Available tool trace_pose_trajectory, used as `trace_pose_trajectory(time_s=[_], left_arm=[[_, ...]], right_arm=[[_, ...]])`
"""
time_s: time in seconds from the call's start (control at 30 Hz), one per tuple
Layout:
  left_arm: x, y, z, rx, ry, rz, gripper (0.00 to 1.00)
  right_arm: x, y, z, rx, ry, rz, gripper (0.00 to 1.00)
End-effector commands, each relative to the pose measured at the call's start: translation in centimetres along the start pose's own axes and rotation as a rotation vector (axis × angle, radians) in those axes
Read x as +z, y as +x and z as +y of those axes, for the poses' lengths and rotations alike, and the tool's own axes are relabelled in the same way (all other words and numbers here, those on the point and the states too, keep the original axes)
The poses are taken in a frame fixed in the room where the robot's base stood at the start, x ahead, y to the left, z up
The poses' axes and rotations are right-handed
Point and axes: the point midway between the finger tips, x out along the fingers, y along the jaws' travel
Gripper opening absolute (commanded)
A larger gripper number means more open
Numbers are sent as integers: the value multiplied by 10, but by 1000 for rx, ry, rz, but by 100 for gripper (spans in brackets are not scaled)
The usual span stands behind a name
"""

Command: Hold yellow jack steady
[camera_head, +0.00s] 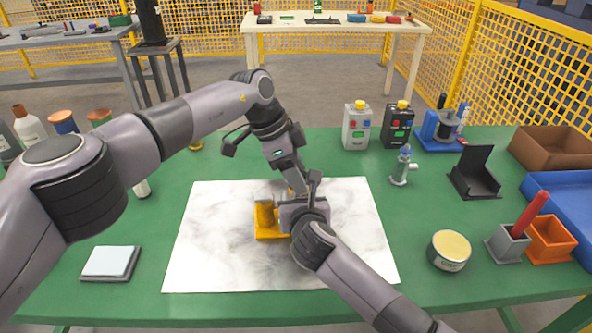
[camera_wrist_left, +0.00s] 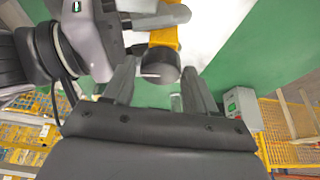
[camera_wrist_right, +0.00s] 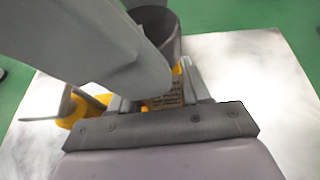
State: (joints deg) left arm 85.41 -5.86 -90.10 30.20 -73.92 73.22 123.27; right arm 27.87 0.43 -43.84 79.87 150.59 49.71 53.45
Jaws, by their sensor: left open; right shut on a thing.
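The yellow jack (camera_head: 266,222) sits on the white marbled mat (camera_head: 215,245) in the middle of the green table. My right gripper (camera_head: 298,203) is at its right side. In the right wrist view, its fingers (camera_wrist_right: 163,98) are shut on a yellow part of the jack with a printed label (camera_wrist_right: 165,101). My left gripper (camera_head: 297,185) is open just above the jack. In the left wrist view, a yellow part of the jack (camera_wrist_left: 165,38) ends in a dark round piece between the spread fingers (camera_wrist_left: 160,88). My grippers hide much of the jack from the head camera.
Two button boxes (camera_head: 357,125) and a small grey-blue fitting (camera_head: 404,168) stand behind and right. A round tin (camera_head: 449,251), an orange bin (camera_head: 550,240) and a brown box (camera_head: 553,147) are at the right. A pale square pad (camera_head: 110,262) lies front left.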

Motion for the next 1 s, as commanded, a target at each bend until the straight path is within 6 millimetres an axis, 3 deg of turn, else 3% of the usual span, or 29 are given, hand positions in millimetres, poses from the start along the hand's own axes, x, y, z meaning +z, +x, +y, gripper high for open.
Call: trace_pose_trajectory(time_s=[0.17,0.27,0.3,0.33,1.0], left_arm=[[0,0,0,0,0,0,56],[0,0,0,0,0,0,30],[0,0,0,0,0,0,17],[0,0,0,0,0,0,15],[1,-1,-2,46,119,-1,15]], right_arm=[[1,0,0,0,0,-1,0],[1,0,0,0,0,-1,0],[1,0,0,0,0,-1,0],[1,0,0,0,0,-1,0],[0,0,1,1,-1,-1,0]])
